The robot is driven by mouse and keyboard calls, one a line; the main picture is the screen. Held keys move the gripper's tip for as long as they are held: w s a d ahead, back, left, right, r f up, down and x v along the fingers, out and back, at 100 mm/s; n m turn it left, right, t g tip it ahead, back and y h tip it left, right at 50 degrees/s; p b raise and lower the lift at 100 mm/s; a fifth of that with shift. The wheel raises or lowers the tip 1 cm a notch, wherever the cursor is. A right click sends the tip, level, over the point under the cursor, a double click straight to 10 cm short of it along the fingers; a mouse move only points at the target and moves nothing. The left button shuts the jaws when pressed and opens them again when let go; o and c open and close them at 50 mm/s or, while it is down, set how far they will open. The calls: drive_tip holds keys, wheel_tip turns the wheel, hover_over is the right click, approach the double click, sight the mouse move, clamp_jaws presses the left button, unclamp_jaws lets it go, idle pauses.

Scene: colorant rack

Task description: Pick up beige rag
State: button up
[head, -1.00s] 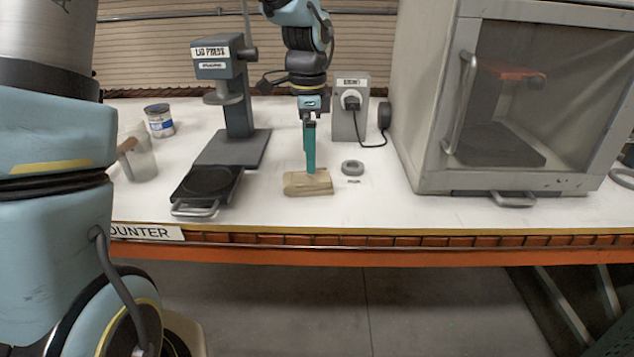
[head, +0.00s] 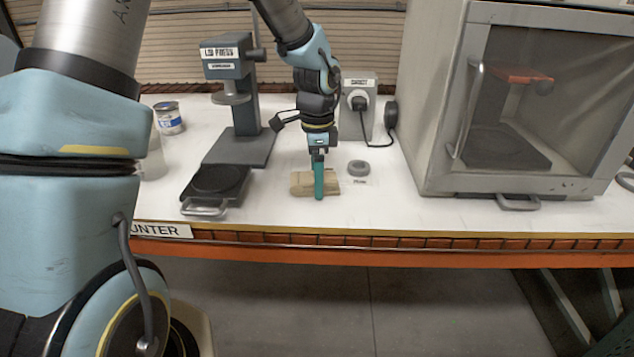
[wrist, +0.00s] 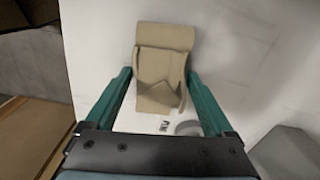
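The beige rag (head: 301,183) lies folded on the white counter (head: 400,196), near its front edge. In the head view my gripper (head: 319,190) points down at the rag, and its teal finger covers part of it. In the wrist view the rag (wrist: 160,75) lies between and beyond the two teal fingers of my gripper (wrist: 160,78). The fingers are spread wide, one on each side of the rag, and the gripper is open. Small gaps show beside the rag, and I cannot tell the exact fingertip height above the counter.
A grey ring (head: 358,167) lies right of the rag. The lid press (head: 240,140) with its black plate (head: 215,182) stands to the left. A socket box (head: 360,100) with a cable is behind. A large grey cabinet (head: 435,110) stands right. A paint can (head: 168,118) is far left.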

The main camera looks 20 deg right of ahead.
drive_tip(key=c, duration=1)
wheel_tip(320, 180, up, 10)
drive_tip(key=shift+b, duration=0.95)
